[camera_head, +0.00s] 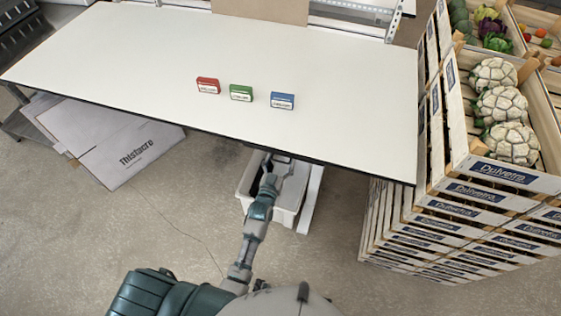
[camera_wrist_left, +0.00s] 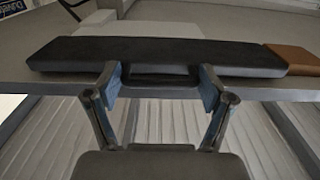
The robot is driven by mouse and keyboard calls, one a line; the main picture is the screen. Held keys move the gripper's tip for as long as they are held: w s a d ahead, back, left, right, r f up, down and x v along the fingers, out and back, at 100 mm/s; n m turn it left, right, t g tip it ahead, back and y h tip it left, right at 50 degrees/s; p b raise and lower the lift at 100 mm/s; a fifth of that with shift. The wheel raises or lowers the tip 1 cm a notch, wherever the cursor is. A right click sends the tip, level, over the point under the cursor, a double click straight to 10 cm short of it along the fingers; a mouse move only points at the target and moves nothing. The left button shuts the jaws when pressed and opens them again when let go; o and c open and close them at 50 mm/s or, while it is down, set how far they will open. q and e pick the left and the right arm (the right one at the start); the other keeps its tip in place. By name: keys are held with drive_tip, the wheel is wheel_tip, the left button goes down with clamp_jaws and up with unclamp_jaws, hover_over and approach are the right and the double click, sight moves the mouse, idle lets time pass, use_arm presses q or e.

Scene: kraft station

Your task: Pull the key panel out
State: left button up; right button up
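The key panel appears to be the long dark slab (camera_wrist_left: 150,52) in the left wrist view, with a brown piece at its right end. A black handle-like loop (camera_wrist_left: 160,80) is at the middle of its near edge. My left gripper (camera_wrist_left: 160,82) has its fingers spread, one on each side of this loop. I cannot tell whether they touch it. In the head view, my left gripper (camera_head: 279,165) is at the table's front edge, above a light bin, and the panel is not clearly visible under the tabletop. My right gripper is not in view.
The white table (camera_head: 330,80) carries a red box (camera_head: 208,86), a green box (camera_head: 241,93) and a blue box (camera_head: 282,101). The light bin (camera_head: 291,195) stands below its front edge. Stacked crates (camera_head: 470,190) are at the right, cardboard (camera_head: 125,150) at the left. Floor in front is partly clear.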

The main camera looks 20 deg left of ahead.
use_arm(q)
drive_tip(key=shift+c, duration=1)
drive_tip(key=s+p, duration=0.4)
drive_tip(key=s, duration=0.4)
drive_tip(key=shift+s, duration=0.15)
drive_tip(key=o, duration=1.4)
drive_tip(key=shift+o, duration=0.2)
